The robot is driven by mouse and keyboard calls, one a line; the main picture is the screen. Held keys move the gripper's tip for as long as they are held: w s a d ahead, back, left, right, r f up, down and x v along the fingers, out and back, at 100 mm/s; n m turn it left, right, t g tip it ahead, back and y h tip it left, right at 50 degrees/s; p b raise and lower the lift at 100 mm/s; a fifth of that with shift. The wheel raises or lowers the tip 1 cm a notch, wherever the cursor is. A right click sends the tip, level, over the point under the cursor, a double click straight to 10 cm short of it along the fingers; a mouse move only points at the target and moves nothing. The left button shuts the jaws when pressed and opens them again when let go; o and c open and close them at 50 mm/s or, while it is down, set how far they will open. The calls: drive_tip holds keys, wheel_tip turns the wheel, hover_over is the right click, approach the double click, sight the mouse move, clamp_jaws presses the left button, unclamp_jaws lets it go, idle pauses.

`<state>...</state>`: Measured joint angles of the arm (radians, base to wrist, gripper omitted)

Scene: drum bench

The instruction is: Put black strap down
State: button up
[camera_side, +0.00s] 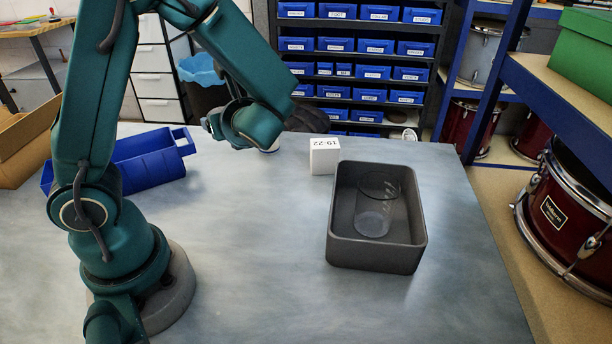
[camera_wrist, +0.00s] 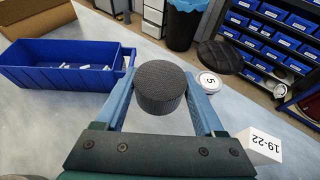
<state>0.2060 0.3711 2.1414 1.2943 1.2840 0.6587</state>
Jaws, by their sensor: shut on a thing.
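The black strap (camera_wrist: 160,88) is a rolled, ribbed cylinder between the two blue fingers of my gripper (camera_wrist: 161,82) in the wrist view. My gripper is shut on its sides. Grey bench top shows around it, but I cannot tell whether the strap touches the bench or hangs above it. In the side view my wrist is over the far middle of the bench and hides the strap and fingers.
A white disc marked 5 (camera_wrist: 210,82) lies close right of the strap. A white block marked 19-22 (camera_side: 324,156) stands behind a grey tray (camera_side: 375,254) holding a clear glass (camera_side: 373,222). A blue bin (camera_side: 150,162) is left. The bench's middle is clear.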

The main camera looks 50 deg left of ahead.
drive_tip(key=shift+r, duration=0.9)
drive_tip(key=s+d+f+n+g+h, duration=0.3)
drive_tip(key=s+d+n+g+h, duration=0.1)
drive_tip(key=s+n+g+h, duration=0.35)
drive_tip(key=s+d+f+n+g+h, duration=0.2)
drive_tip(key=s+d+n+g+h, duration=0.25)
drive_tip(key=s+n+g, duration=0.5)
drive_tip(key=w+d+r+n+t+h, duration=0.3)
drive_tip(key=w+d+n+t+h, duration=0.3)
drive_tip(key=n, duration=0.3)
drive_tip(key=w+d+r+n+t+h, duration=0.3)
drive_tip(key=w+n+t+h, duration=0.3)
drive_tip(key=w+n+h, duration=0.3)
hover_over(304, 300)
drive_tip(key=shift+n, duration=0.3)
wheel_tip(304, 300, down, 12)
drive_tip(key=shift+f, duration=2.1)
drive_tip(key=shift+f, duration=0.1)
